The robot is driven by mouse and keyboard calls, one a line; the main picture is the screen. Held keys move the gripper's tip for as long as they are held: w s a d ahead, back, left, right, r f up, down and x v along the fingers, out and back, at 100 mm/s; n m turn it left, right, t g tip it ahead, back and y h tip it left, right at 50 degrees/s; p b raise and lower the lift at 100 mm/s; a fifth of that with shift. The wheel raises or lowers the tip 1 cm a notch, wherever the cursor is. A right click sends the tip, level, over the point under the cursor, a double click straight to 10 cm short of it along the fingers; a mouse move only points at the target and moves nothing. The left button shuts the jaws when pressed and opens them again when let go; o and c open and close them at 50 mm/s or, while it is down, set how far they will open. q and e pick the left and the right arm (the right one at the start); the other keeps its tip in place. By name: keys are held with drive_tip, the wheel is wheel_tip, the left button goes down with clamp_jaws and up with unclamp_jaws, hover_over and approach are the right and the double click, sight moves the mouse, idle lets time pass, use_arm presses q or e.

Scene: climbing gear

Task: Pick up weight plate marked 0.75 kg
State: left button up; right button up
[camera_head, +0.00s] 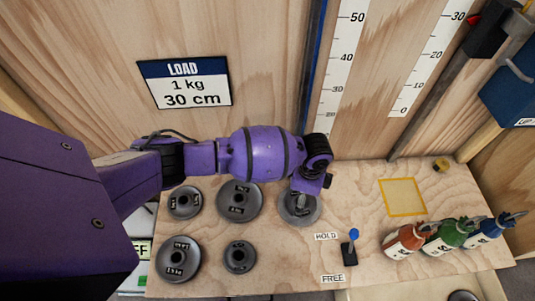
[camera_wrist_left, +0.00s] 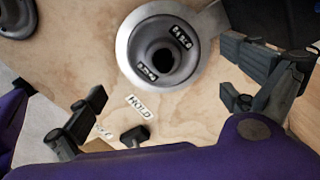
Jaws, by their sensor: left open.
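Several grey round weight plates lie on the wooden bench. My left gripper (camera_head: 304,195) is over the right-hand plate of the back row (camera_head: 291,212) and partly hides it. In the left wrist view this plate (camera_wrist_left: 135,48) lies flat, with a dark raised hub and two small labels that are too blurred to read surely. My left gripper is open and empty in that view (camera_wrist_left: 163,97), its fingers spread apart and short of the plate. The other plates are at the back left (camera_head: 185,202), back middle (camera_head: 239,201), front left (camera_head: 178,260) and front middle (camera_head: 239,257).
A blue-knobbed lever (camera_head: 351,246) stands between HOLD and FREE labels, right of the plates. Red (camera_head: 405,240), green (camera_head: 446,236) and blue (camera_head: 484,231) bagged items stand further right. A yellow square outline (camera_head: 402,197) is empty. A LOAD sign (camera_head: 186,82) reads 1 kg, 30 cm.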

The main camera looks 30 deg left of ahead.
use_arm(q)
drive_tip(key=f+b, duration=0.1)
drive_tip(key=f, duration=0.2)
drive_tip(key=f+b, duration=0.1)
drive_tip(key=f, duration=0.1)
drive_tip(key=shift+w+a+f+b, duration=0.15)
drive_tip(key=shift+w+f+b, duration=0.1)
drive_tip(key=shift+f+b, duration=0.1)
drive_tip(key=shift+r, duration=0.1)
use_arm(e)
drive_tip(key=f, duration=0.1)
drive_tip(key=s+f, duration=0.1)
drive_tip(key=f, duration=0.1)
drive_tip(key=shift+f, duration=0.2)
